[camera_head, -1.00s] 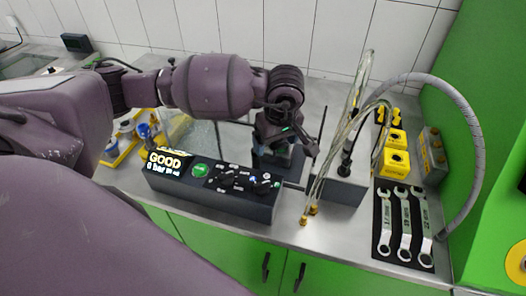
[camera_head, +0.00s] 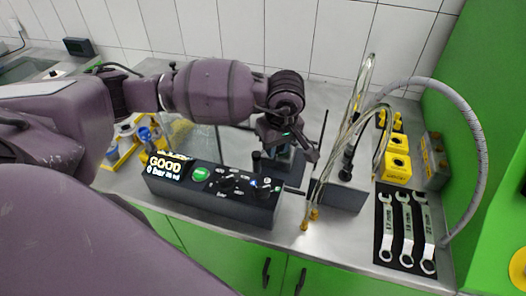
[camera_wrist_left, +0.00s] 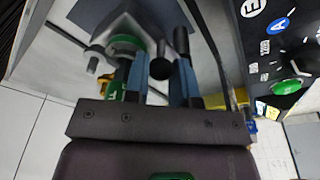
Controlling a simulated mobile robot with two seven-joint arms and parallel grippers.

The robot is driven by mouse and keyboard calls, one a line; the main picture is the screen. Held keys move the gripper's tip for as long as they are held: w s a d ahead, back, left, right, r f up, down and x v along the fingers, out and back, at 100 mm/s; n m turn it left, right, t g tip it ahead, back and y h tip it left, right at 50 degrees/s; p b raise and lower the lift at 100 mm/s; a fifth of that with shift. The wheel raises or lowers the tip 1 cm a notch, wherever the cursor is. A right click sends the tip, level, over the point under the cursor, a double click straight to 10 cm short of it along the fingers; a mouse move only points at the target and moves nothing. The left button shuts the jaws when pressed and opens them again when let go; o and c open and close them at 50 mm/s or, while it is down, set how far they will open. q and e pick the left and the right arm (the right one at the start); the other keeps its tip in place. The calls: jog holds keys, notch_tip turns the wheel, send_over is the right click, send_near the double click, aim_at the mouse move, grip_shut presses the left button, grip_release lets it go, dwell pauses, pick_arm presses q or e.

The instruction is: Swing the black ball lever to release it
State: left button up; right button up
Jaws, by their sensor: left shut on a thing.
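My left gripper (camera_head: 287,150) points down behind the right part of the control box. In the left wrist view its two blue fingers (camera_wrist_left: 162,78) stand on either side of the black ball lever (camera_wrist_left: 160,68). I take it as shut on that ball. A dark upright cylinder (camera_wrist_left: 181,42) stands right beside it, near the right finger. In the head view the gripper hides the ball, and a dark knob (camera_head: 257,158) stands just left of the gripper. My right gripper is not in view.
The control box (camera_head: 215,197) shows "GOOD" and "0 bar" on its display (camera_head: 166,166). Clear hoses (camera_head: 340,150) and a grey hose (camera_head: 478,150) rise at the right. Yellow blocks (camera_head: 397,168) and wrenches (camera_head: 407,225) lie further right. Bare bench shows at the front edge.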

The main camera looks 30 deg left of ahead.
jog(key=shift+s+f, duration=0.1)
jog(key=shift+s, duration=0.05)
pick_arm(q)
jog(key=shift+s, duration=0.15)
jog(key=shift+s+d, duration=0.1)
jog(key=shift+s, duration=0.5)
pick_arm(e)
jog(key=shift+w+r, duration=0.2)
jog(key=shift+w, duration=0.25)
